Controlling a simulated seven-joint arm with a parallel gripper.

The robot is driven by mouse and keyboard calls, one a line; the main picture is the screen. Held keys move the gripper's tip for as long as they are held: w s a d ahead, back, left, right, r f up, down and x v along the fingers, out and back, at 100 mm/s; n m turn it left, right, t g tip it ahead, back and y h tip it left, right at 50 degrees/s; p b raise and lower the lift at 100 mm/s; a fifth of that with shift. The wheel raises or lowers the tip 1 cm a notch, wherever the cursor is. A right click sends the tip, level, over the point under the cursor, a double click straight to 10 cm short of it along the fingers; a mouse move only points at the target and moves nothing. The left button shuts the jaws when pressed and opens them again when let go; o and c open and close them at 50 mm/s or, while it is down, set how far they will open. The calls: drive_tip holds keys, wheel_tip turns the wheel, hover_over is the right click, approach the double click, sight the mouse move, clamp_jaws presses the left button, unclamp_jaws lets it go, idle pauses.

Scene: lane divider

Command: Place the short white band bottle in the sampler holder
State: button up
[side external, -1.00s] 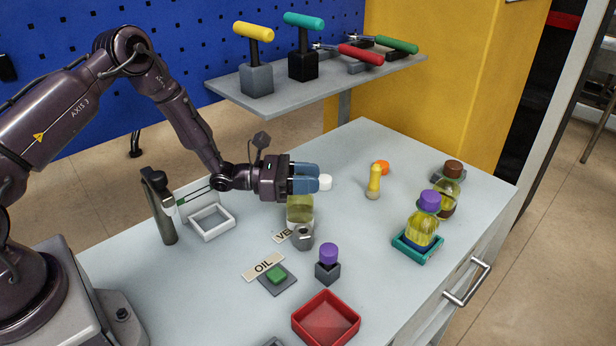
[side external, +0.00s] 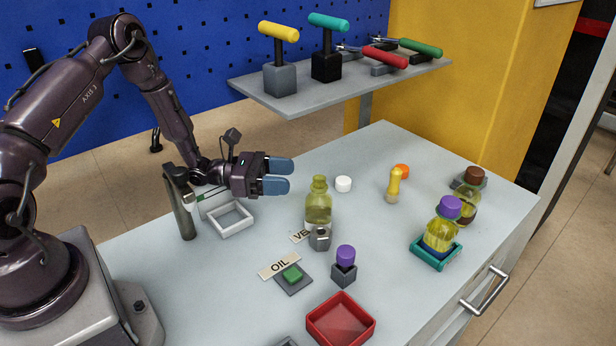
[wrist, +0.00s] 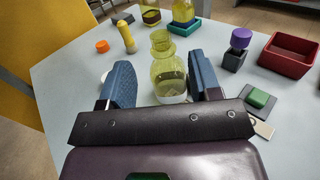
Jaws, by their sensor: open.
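An uncapped short bottle (side external: 318,208) of yellow-green liquid stands upright on the table; the wrist view shows a white band around its base (wrist: 168,75). My gripper (side external: 290,175) is open and empty, left of the bottle's neck. In the wrist view the bottle appears between the fingers of my gripper (wrist: 160,66), but the side view shows it beyond the fingertips. A white square frame (side external: 236,231), apparently the sampler holder, lies empty left of the bottle, beside a dark sampler post (side external: 184,208). A white cap (side external: 343,184) lies on the table behind the bottle.
A small grey block (side external: 320,240) stands close in front of the bottle. A purple cap on a dark block (side external: 344,272), a green button (side external: 292,273) and a red tray (side external: 368,326) lie nearer. Purple-capped (side external: 440,236) and brown-capped (side external: 471,204) bottles stand right. A tool shelf (side external: 300,103) overhangs behind.

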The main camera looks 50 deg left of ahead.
drive_tip(key=s+d+r+m+g+y, duration=0.2)
drive_tip(key=s+d+r+m+g, duration=0.6)
drive_tip(key=s+r+m+g, duration=0.5)
drive_tip(key=s+a+r+m+t+y, duration=0.2)
drive_tip(key=s+r+m+t+y, duration=0.3)
drive_tip(key=s+r+m+y, duration=0.5)
drive_tip(key=m, duration=0.3)
drive_tip(key=shift+a+r, duration=0.25)
drive_tip(key=shift+a, duration=0.05)
drive_tip(key=shift+s+a+r+m+t+y, duration=0.3)
drive_tip(key=shift+m+t+y, duration=0.1)
drive_tip(key=shift+m, duration=0.1)
drive_tip(key=shift+d, duration=0.1)
